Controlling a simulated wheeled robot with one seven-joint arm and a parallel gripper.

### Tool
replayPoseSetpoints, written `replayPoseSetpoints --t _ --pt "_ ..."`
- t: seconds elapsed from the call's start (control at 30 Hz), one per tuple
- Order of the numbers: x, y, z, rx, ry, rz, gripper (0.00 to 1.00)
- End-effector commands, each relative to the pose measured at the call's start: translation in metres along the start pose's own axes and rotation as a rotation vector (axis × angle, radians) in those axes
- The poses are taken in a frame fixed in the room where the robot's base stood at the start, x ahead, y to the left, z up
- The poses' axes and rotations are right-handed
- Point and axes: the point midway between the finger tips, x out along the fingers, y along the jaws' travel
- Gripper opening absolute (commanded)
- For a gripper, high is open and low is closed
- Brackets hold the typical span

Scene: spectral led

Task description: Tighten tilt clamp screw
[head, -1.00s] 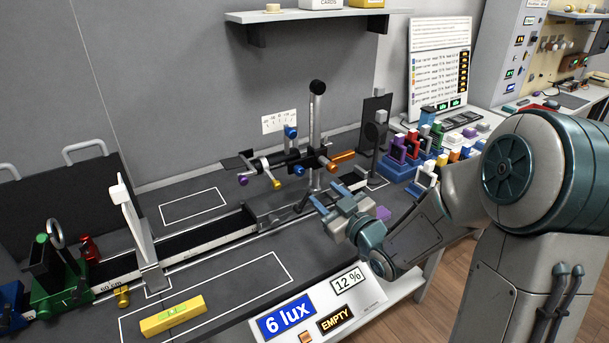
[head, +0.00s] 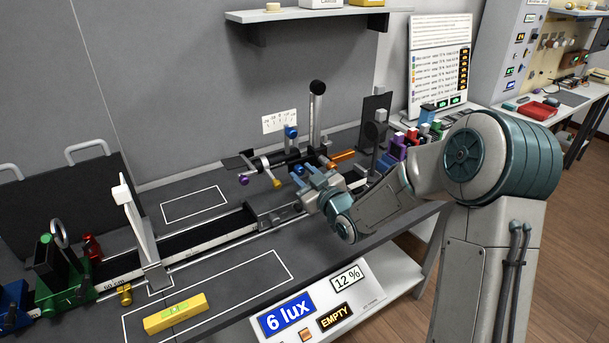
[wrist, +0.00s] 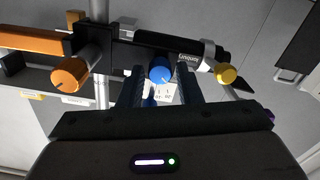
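A dark clamp assembly on an upright post (head: 315,112) carries several coloured knobs. In the wrist view a blue knob (wrist: 160,72) lies ahead, between the tips of my gripper (wrist: 161,82). The two dark fingers are apart, with gaps to the knob on both sides; I see no contact. An orange knob (wrist: 74,76) is to its left and a yellow knob (wrist: 227,74) to its right. I cannot tell from any legible label which knob is the tilt clamp screw. In the head view my gripper (head: 309,172) is at the front of the clamp, partly hiding it.
A long rail (head: 205,243) runs along the bench, with a white upright plate (head: 137,225) and a green carriage (head: 62,275) at left. A yellow level (head: 175,313) and a lux display panel (head: 318,312) are in front. Coloured blocks (head: 412,137) stand behind my arm.

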Motion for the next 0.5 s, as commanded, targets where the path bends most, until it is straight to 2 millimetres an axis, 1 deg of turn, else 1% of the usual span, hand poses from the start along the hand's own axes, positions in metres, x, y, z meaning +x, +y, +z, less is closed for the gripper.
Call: replayPoseSetpoints --t 0.03,0.1,0.37,0.5 --pt "-0.0001 0.0001 0.0 0.0 0.0 0.0 0.17" --pt "-0.0002 0.0001 0.0 0.0 0.0 0.0 0.0" --pt "-0.0004 0.0002 0.0003 0.013 0.0 0.001 0.0" --pt "-0.0005 0.0003 0.0007 0.054 0.0 0.001 0.0"
